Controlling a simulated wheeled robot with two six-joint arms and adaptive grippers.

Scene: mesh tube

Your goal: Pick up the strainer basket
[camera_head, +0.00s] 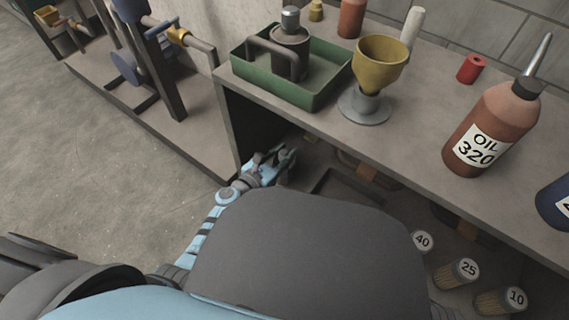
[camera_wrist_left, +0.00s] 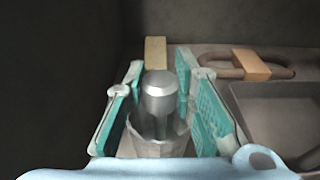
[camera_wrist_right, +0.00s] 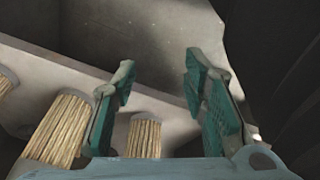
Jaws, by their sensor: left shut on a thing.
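My left gripper (camera_head: 283,160) reaches into the dark lower space under the bench. In the left wrist view its teal fingers (camera_wrist_left: 160,100) are shut on a grey cylinder (camera_wrist_left: 158,143) with a rounded silver top. This may be the strainer basket; its lower part is hidden, so I cannot tell whether it is lifted. My right gripper (camera_wrist_right: 160,95) is open and empty, seen only in the right wrist view. Tan mesh tubes stand beyond its fingers, one on the left (camera_wrist_right: 60,125) and one in the middle (camera_wrist_right: 144,136).
Mesh tubes marked 40 (camera_head: 422,240), 25 (camera_head: 461,269) and 10 (camera_head: 504,299) sit low at right. On the bench (camera_head: 405,150) are a green tray (camera_head: 265,84) with a dark handled housing (camera_head: 291,58), a yellow funnel (camera_head: 381,62) and an oil bottle (camera_head: 492,126). A shallow tray (camera_wrist_left: 275,115) lies right of my left gripper.

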